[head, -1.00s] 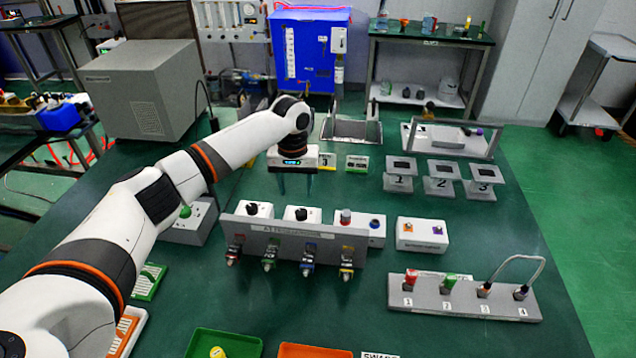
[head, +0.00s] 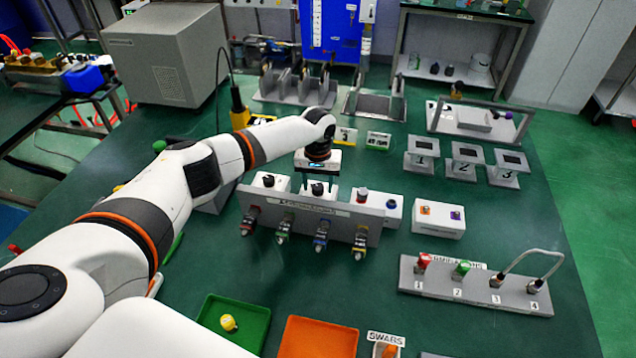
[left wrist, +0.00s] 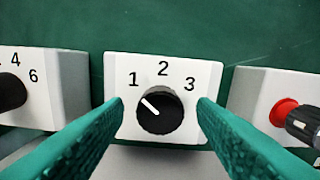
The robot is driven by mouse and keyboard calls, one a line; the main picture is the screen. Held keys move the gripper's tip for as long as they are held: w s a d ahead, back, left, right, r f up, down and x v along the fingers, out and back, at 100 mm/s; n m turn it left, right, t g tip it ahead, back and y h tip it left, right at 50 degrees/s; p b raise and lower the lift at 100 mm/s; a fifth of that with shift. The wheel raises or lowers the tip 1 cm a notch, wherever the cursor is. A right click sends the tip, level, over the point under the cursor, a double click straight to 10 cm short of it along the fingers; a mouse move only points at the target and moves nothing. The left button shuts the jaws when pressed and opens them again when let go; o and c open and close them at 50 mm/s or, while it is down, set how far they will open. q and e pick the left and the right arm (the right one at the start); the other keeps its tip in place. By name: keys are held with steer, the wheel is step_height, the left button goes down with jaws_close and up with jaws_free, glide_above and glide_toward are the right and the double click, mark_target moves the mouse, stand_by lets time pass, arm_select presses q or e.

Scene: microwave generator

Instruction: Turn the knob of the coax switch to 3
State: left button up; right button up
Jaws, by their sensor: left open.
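The coax switch is a white box in the middle of a row of three, marked 1, 2 and 3, with a round black knob (left wrist: 160,108). It fills the middle of the left wrist view (left wrist: 118,68). The knob's white line points up and left, roughly toward the 1. My left gripper (left wrist: 160,105) is open, its teal fingers on either side of the knob with gaps showing. In the head view, my left gripper (head: 318,182) is over the middle box, partly hiding it. My right gripper is not in view.
A box with a black knob (left wrist: 10,92) marked 4 and 6 stands to the left. A box with a red button (left wrist: 284,112) stands to the right. A grey panel (head: 300,215) with hanging coloured connectors stands in front of the row. A two-button box (head: 438,220) is farther right.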

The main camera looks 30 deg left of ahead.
arm_select(q)
steer(key=shift+f, duration=0.2)
steer(key=c, duration=1)
steer(key=shift+m, duration=0.3)
steer(key=m, duration=0.4)
steer(key=shift+p, duration=0.35)
steer(key=m, duration=0.5)
steer(key=shift+m, duration=0.3)
steer(key=m, duration=0.9)
steer(key=shift+m, duration=0.6)
